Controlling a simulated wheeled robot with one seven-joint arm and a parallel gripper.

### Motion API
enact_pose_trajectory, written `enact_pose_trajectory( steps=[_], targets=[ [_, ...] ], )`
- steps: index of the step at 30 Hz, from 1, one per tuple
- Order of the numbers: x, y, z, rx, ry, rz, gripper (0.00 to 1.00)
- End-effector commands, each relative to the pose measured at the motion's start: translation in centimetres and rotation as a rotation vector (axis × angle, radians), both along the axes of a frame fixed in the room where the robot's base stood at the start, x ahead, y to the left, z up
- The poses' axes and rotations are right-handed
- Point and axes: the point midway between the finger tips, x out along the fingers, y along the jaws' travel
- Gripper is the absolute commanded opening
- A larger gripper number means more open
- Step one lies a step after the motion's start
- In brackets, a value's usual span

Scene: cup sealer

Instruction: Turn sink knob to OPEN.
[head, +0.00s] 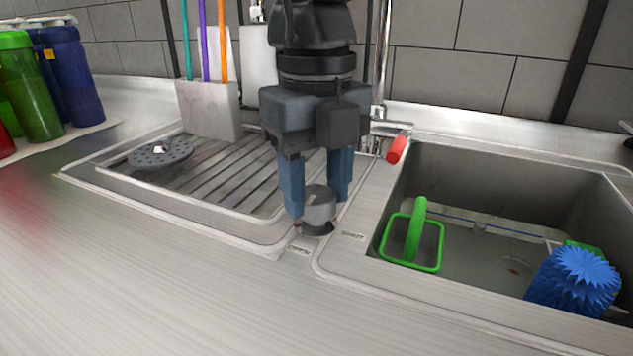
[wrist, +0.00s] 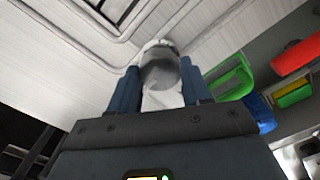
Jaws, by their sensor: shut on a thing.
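The sink knob (head: 319,207) is a grey round cylinder on the steel counter between the ridged drainboard and the basin. My gripper (head: 318,205) points down over it, with one blue-grey finger on each side, shut on the knob. An OPEN label (head: 299,250) is at the knob's front left and a SHUT label (head: 353,236) at its right. In the wrist view the knob (wrist: 159,70) sits between the fingertips. The way the knob's pointer faces cannot be made out.
The sink basin (head: 470,160) at the right holds a green-handled tool (head: 415,235) and a blue brush (head: 575,282). Bottles (head: 30,90) stand at the far left, and a holder (head: 209,111) with coloured sticks stands behind the drainboard. The front counter is clear.

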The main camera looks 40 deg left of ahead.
Motion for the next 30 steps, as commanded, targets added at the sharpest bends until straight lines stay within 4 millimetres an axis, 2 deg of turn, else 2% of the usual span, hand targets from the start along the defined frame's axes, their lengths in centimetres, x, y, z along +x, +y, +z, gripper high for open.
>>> enact_pose_trajectory(
  steps=[1,9,20,23,30],
  targets=[
    [0.1,0.0,0.1,0.001,-0.001,-0.003,0.49],
    [0.0,0.0,0.0,0.001,0.0,-0.001,0.74],
    [0.1,0.0,0.6,0.001,-0.001,0.0,0.74],
    [0.1,0.0,1.6,0.002,-0.002,0.0,0.74],
    [0.1,0.0,5.4,0.002,-0.002,-0.001,0.74]
  ],
)
